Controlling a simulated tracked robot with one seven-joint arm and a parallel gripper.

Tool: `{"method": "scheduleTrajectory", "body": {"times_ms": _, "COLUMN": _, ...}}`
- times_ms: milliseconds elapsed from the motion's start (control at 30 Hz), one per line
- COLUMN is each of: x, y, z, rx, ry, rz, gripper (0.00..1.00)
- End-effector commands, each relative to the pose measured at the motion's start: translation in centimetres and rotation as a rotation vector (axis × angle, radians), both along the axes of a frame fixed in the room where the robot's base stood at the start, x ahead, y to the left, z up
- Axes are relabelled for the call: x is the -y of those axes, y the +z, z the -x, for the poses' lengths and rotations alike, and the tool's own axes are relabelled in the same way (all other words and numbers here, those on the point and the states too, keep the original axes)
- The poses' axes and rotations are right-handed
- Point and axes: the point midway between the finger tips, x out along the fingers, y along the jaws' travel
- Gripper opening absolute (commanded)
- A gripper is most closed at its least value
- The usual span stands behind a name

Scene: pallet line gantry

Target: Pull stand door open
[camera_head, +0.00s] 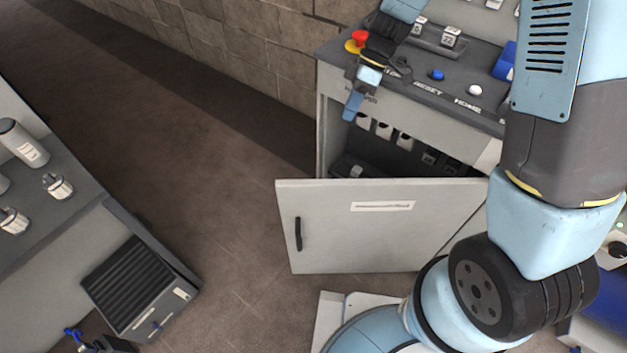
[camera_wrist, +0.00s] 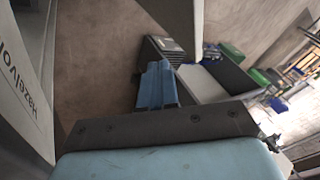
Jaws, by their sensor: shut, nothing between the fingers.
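The stand (camera_head: 400,111) is a grey cabinet with a dark control top at the upper right of the head view. Its light grey door (camera_head: 365,235) stands open, swung out toward me, with a black bar handle (camera_head: 298,234) near its left edge. My gripper (camera_head: 351,110) is shut and empty in front of the stand's upper left edge, above and apart from the door handle. In the wrist view my blue fingers (camera_wrist: 157,88) are together with nothing between them. My arm hides the door's right end.
The stand's interior holds several white and dark items (camera_head: 385,130). A red emergency button (camera_head: 360,38), a blue button and a white button sit on its top. A bench (camera_head: 70,225) with metal parts and a black ribbed box (camera_head: 130,287) are at left. The floor between is clear.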

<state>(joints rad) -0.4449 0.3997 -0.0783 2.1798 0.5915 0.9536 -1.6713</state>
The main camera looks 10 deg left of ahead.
Motion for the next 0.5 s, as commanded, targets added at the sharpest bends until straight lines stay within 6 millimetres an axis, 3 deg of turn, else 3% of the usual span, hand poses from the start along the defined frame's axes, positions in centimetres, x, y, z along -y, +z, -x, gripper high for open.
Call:
{"method": "scheduleTrajectory", "body": {"times_ms": 33, "x": -0.9, "y": -1.7, "z": 0.2, "rx": -0.017, "ry": 0.043, "rz": -0.014, "gripper": 0.0}}
{"method": "scheduleTrajectory", "body": {"times_ms": 200, "x": -3.1, "y": -5.7, "z": 0.7, "rx": -0.048, "ry": 0.162, "rz": -0.071, "gripper": 0.0}}
{"method": "scheduleTrajectory", "body": {"times_ms": 500, "x": -4.7, "y": -8.7, "z": 1.4, "rx": -0.066, "ry": 0.245, "rz": -0.117, "gripper": 0.0}}
